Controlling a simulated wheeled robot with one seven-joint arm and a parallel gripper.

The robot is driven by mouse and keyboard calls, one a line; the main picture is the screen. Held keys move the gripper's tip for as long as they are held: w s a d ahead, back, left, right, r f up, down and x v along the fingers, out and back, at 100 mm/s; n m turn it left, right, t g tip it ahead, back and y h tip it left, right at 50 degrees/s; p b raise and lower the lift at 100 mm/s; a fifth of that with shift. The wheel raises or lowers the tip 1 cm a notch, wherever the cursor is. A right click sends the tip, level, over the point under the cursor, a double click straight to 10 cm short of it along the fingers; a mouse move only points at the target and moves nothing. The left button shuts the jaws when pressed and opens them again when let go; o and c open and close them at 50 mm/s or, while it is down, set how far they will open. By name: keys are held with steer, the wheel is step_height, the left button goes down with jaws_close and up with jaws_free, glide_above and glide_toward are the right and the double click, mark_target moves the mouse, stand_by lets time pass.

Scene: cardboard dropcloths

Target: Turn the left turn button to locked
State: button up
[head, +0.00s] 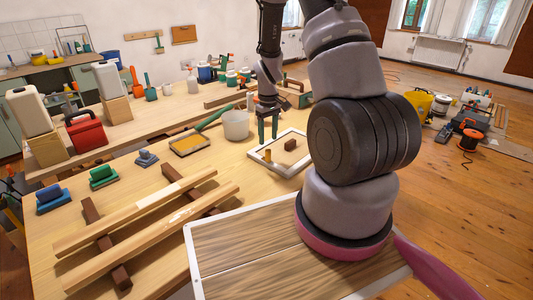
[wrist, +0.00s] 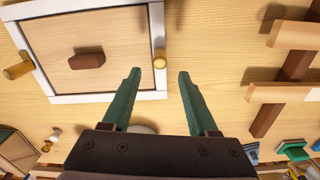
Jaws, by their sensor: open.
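A white-framed wooden panel (head: 258,158) lies on the workbench and also shows in the wrist view (wrist: 90,98). The left turn button (head: 267,155) is a small tan wooden piece on the frame's left side. In the wrist view it appears at the right rim (wrist: 160,60), short and roughly in line with that rim. My gripper (head: 267,139) is above this button, with open green fingers (wrist: 160,74) and nothing between them. A second turn button (wrist: 18,69) lies across the opposite rim, hidden in the head view. A dark brown block (wrist: 87,61) sits mid-panel.
Wooden strips (head: 150,235) rest on dark crosspieces at the front left. Bare bench lies between the strips and the panel.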

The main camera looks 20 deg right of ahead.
mark_target(268, 150)
step_height(268, 150, down, 8)
steer(key=shift+r, duration=0.2)
jaws_close()
